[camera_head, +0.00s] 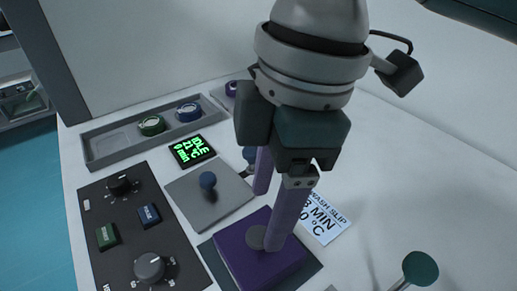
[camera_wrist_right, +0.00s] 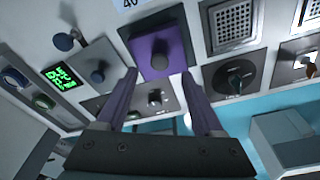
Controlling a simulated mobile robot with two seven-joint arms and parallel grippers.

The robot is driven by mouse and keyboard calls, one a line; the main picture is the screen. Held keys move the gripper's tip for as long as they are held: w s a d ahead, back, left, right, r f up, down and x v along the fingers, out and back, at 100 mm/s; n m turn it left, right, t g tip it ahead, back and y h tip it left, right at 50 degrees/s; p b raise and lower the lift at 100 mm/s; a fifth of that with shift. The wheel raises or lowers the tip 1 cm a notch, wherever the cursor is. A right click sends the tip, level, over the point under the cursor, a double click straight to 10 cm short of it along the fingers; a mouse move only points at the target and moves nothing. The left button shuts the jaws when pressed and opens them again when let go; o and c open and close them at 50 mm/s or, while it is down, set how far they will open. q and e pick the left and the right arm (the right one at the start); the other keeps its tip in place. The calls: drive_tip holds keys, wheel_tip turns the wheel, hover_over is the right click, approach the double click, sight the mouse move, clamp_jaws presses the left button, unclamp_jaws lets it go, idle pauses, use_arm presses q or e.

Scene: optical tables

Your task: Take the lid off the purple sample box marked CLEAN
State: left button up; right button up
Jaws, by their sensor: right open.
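A purple sample box (camera_head: 272,270) stands on a dark square pad at the front middle of the head view. Its lid has a round grey knob (camera_head: 257,238). The box (camera_wrist_right: 176,44) also shows in the wrist view, knob (camera_wrist_right: 160,62) facing the camera. I cannot read a CLEAN mark on it. My right gripper (camera_head: 267,216) points down at the box; one finger overlaps the lid beside the knob in the head view. In the wrist view its fingers (camera_wrist_right: 159,74) are apart, with the knob between their tips in the picture. I cannot tell whether they touch it. My left gripper is out of view.
A grey panel (camera_head: 208,207) with a blue knob lies behind the box. A control panel (camera_head: 125,252) with knobs and buttons is at left. A grey tray (camera_head: 112,142) holds round caps at the back. A wash slip (camera_head: 325,222) lies right, near a green-topped post (camera_head: 420,268).

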sight(259, 235)
drive_tip(key=f, duration=0.5)
drive_tip(key=shift+s+a, duration=0.1)
drive_tip(key=shift+a, duration=0.3)
clamp_jaws()
